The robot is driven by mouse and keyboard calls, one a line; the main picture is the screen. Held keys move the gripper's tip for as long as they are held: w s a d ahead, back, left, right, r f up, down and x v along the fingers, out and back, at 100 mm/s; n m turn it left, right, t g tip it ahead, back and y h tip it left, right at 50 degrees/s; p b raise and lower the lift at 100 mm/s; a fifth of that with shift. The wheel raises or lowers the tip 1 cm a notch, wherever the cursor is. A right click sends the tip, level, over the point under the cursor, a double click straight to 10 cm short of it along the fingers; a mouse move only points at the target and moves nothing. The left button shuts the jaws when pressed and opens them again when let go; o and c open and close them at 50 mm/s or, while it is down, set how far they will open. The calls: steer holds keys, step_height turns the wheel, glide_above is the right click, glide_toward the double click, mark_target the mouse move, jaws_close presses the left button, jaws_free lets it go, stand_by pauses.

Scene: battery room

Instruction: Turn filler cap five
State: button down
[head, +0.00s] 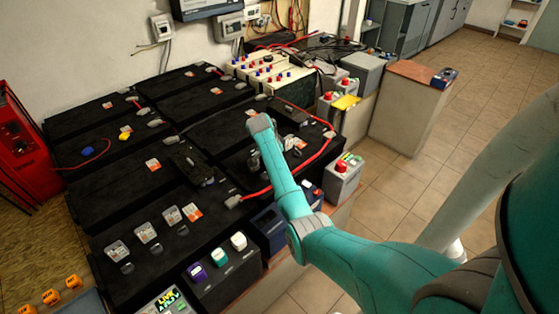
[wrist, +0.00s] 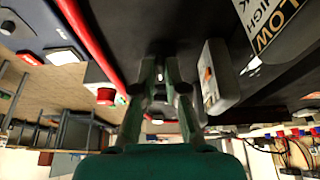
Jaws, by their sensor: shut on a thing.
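My gripper (wrist: 160,70) shows in the wrist view with its two green fingers closed in on a small dark filler cap on a black battery top. The cap is mostly hidden between the fingertips, and its number cannot be read. In the head view my arm reaches over the black battery bank, and its end hides the gripper and the cap. Other dark round caps (head: 156,248) sit in a row on the near battery (head: 215,225), beside small grey label plates (head: 146,232).
A red cable (head: 300,172) curves over the batteries close to my arm; it also runs beside the fingers in the wrist view (wrist: 92,45). A grey box with a pale face (wrist: 215,75) stands close right of the fingers. Open tiled floor (head: 440,175) lies right.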

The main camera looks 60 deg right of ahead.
stand_by(0.4)
steer(key=c, duration=1.2)
jaws_free()
steer(key=v, duration=1.2)
